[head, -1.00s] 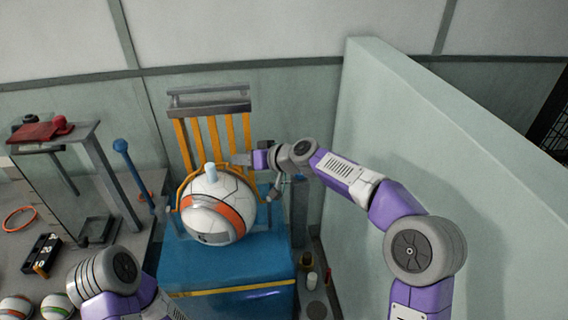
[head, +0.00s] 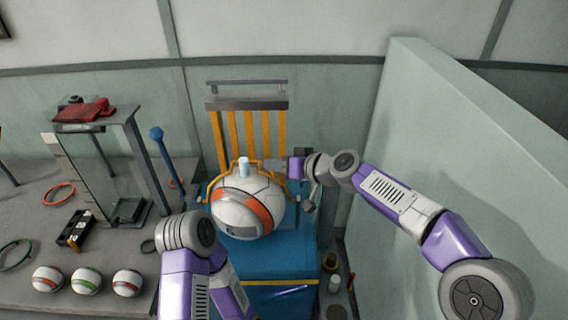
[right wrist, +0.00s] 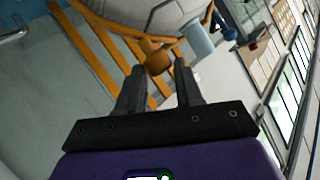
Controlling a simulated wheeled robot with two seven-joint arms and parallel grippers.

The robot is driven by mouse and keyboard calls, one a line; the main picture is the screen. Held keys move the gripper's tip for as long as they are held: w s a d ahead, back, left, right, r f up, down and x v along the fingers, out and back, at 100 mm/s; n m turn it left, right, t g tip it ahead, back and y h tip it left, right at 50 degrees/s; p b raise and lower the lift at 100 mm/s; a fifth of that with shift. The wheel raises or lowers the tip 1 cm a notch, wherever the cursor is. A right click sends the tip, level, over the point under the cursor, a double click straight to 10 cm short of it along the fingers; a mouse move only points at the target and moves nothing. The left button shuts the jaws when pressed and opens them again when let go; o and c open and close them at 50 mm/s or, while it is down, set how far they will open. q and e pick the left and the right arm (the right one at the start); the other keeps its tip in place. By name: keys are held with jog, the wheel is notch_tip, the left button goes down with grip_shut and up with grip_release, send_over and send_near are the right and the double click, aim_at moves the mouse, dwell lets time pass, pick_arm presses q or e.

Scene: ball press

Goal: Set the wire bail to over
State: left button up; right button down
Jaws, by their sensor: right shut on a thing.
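The white ball with an orange band (head: 240,213) sits on the blue press base (head: 285,252). The orange wire bail (head: 212,182) arches around the ball's upper back side. A pale blue cylinder (head: 244,167) stands at the ball's top. My right gripper (head: 283,167) is at the bail's right upper side. In the right wrist view, its fingers (right wrist: 160,75) are shut on the bail's orange knob (right wrist: 155,57), with the ball (right wrist: 150,14) just beyond. My left arm comes in at the bottom; its gripper is not visible.
Orange slats (head: 248,130) stand behind the ball. A pale wall panel (head: 420,140) rises right of my right arm. On the left bench are several balls (head: 86,281), a black tray (head: 75,230) and a blue post (head: 163,155).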

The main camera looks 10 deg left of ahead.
jog(key=shift+s+a+f, duration=0.15)
jog(key=shift+s+a, duration=0.2)
jog(key=shift+s, duration=0.15)
jog(key=c, duration=1)
grip_release()
jog(key=shift+o, duration=0.7)
jog(key=shift+s+d, duration=0.1)
jog(key=shift+s, duration=0.05)
jog(key=shift+d, duration=0.1)
jog(key=shift+d+r, duration=0.1)
jog(key=shift+r, duration=0.1)
jog(key=shift+d+r, duration=0.15)
jog(key=shift+d, duration=0.1)
jog(key=v, duration=0.6)
jog(key=shift+d, duration=0.35)
jog(key=shift+s+r, duration=0.1)
jog(key=shift+r, duration=0.05)
